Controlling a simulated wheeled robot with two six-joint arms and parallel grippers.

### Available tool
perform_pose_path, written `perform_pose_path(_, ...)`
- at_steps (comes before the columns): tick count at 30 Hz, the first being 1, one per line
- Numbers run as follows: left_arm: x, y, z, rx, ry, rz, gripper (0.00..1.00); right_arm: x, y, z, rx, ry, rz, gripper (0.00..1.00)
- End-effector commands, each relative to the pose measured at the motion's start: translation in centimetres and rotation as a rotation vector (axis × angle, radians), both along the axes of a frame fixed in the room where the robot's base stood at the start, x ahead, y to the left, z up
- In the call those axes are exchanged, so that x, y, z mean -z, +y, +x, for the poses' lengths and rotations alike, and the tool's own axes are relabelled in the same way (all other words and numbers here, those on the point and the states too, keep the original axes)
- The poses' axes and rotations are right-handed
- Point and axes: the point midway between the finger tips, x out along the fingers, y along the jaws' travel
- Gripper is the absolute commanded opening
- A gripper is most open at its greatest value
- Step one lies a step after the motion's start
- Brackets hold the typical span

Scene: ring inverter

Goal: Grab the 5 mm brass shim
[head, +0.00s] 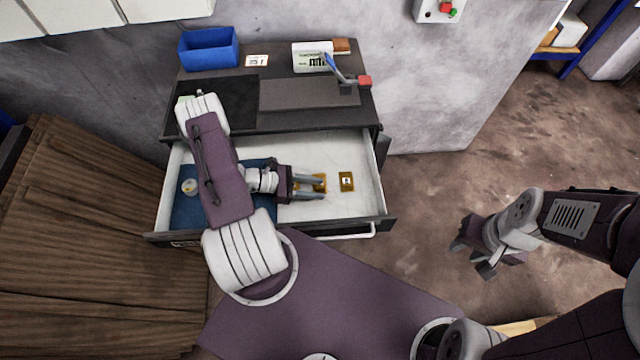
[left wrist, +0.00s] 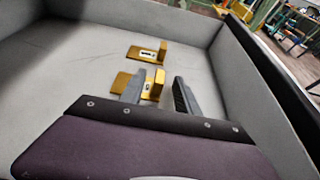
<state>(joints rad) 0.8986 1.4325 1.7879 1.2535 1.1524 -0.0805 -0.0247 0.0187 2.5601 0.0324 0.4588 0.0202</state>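Two small brass shims lie in the open drawer (head: 352,213). In the head view, the nearer shim (head: 320,182) is by the fingertips of my left gripper (head: 318,187), and the other shim (head: 347,181) lies a little to the right, apart from it. In the left wrist view, the near shim (left wrist: 157,84) shows at and between the spread fingers of my left gripper (left wrist: 158,88), and the far shim (left wrist: 147,54) lies beyond. Each has a dark-and-white label too small to read. My left gripper is open. My right gripper (head: 480,252) is open and empty above the floor.
A blue mat (head: 186,212) and a small yellow-white round item (head: 189,186) lie in the drawer's left part. The drawer walls stand around the gripper. On the cabinet top are a blue bin (head: 208,50), a sign (head: 312,57) and a red-ended tool (head: 364,81).

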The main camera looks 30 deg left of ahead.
Motion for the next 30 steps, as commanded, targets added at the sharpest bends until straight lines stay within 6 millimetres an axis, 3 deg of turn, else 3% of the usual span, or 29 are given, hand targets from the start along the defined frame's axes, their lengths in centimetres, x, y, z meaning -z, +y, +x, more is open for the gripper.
perform_pose_path(4, 0.06, 0.04, 0.01, -0.001, 0.000, 0.000, 0.38, 0.06, 0.00, 0.00, 0.000, 0.000, 0.000, 0.33)
perform_pose_path(9, 0.04, 0.05, 0.01, -0.001, 0.000, 0.000, 0.00, 0.06, 0.00, 0.00, 0.000, 0.000, 0.000, 0.33)
perform_pose_path(30, -0.01, 0.06, 0.00, -0.001, -0.002, 0.000, 0.00, 0.05, 0.00, 0.01, 0.000, 0.000, 0.000, 0.33)
